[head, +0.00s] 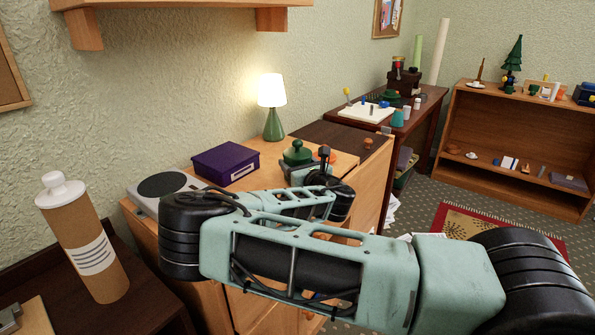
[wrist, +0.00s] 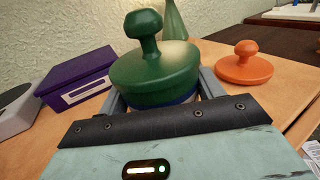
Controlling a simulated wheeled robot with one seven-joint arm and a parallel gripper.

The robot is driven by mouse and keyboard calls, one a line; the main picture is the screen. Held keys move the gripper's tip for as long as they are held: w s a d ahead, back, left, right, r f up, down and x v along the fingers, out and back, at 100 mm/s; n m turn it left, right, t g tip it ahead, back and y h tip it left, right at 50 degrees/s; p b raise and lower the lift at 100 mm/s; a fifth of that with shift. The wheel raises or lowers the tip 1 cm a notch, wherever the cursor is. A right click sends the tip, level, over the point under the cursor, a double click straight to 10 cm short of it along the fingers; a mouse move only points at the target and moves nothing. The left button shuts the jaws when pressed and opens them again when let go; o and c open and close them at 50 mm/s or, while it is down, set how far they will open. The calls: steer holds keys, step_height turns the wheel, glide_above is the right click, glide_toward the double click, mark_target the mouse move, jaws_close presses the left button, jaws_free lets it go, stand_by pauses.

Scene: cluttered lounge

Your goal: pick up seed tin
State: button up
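A round container with a dark green knobbed lid (wrist: 155,78), which I take to be the seed tin, stands upright on the wooden cabinet top; a blue band shows below its lid. In the head view its green lid (head: 297,154) shows beyond my arm. My gripper (wrist: 165,97) is at the container, one grey finger on each side of it. The fingers are wide apart, and I see no clear grip on it. The lower body of the container is hidden behind my gripper's palm.
A purple labelled box (wrist: 78,79) stands left of the container, and an orange knobbed lid (wrist: 245,66) lies to its right. A green lamp (head: 273,105) stands behind. A grey device with a round dark plate (head: 162,186) sits at the cabinet's left end.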

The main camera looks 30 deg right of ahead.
steer(key=c, duration=0.4)
steer(key=shift+o, duration=0.2)
steer(key=shift+r, duration=0.1)
